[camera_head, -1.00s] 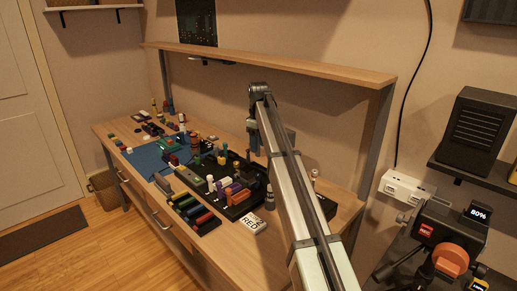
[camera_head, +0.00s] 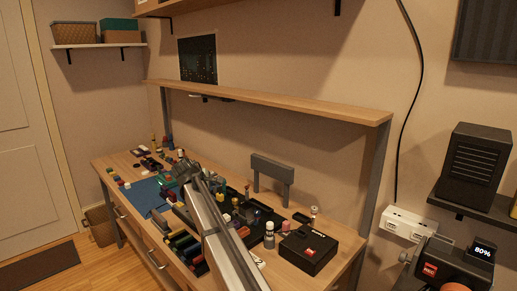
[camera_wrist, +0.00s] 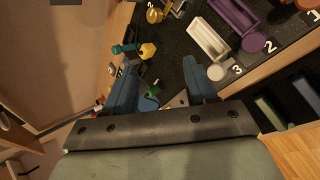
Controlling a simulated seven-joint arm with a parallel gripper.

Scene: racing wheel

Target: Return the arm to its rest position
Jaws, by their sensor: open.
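My gripper (camera_wrist: 160,88) shows in the wrist view with its two blue-grey fingers spread apart. Nothing is held between them. Beyond the fingers lies the black tray (camera_wrist: 180,60) with yellow, white and purple parts in it. In the head view my arm reaches from the bottom edge over the workbench (camera_head: 120,160), its end above the middle of the bench. The fingers cannot be made out clearly there, and the arm hides part of the tray and bench.
A black box (camera_head: 308,250) and small bottles (camera_head: 269,236) stand at the bench's right end. A grey stand (camera_head: 272,170) rises behind the tray. A wooden shelf (camera_head: 270,100) spans above the bench. A blue mat (camera_head: 147,195) lies at left.

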